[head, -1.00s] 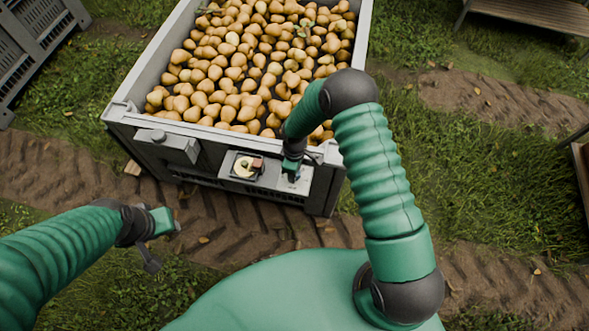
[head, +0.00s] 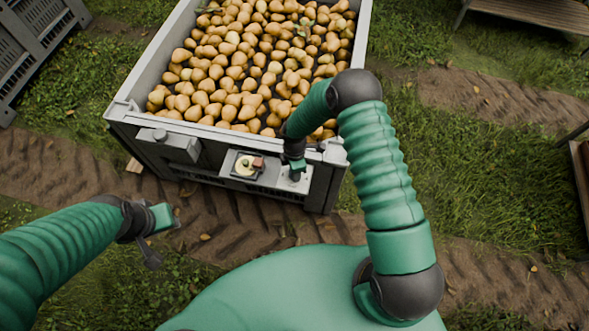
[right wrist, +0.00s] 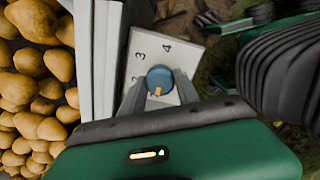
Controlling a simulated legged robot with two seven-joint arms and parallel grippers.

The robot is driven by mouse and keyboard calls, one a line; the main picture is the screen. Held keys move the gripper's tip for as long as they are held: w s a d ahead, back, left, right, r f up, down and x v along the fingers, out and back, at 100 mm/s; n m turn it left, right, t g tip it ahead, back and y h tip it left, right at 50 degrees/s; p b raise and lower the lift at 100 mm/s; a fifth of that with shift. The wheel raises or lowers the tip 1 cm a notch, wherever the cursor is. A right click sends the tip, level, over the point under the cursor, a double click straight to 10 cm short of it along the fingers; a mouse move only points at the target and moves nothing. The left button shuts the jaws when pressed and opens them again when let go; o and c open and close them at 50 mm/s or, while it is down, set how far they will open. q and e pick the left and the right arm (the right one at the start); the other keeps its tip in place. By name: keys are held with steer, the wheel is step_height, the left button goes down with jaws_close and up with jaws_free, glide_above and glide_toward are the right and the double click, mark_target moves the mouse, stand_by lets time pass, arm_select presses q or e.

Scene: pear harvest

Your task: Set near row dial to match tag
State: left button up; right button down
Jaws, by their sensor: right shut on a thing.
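The dial (right wrist: 160,78) is a blue round knob with an orange mark on a pale plate (right wrist: 146,42). Printed digits 3 and 4 show on the plate above the knob, and a fainter one to its left. The orange mark is on the knob's lower side in the right wrist view. My right gripper (right wrist: 160,90) is shut on the knob, one finger on each side; in the head view it reaches down to the bin's front panel (head: 287,184). My left gripper (head: 167,217) is away from the bin at the left; its fingers are unclear. I cannot make out a readable tag.
A grey bin (head: 120,110) full of pears (head: 240,70) stands in front of me. Its front carries a square fitting (head: 246,165) with a cream disc and a grey box (head: 175,143). Another crate (head: 35,45) stands at upper left. Muddy ground lies between.

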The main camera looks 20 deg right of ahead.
steer(key=shift+w, duration=0.15)
steer(key=c, duration=0.9)
jaws_free()
step_height(320, 180, up, 17)
steer(key=p, duration=0.2)
steer(key=shift+d+f, duration=0.1)
steer(key=shift+f, duration=0.05)
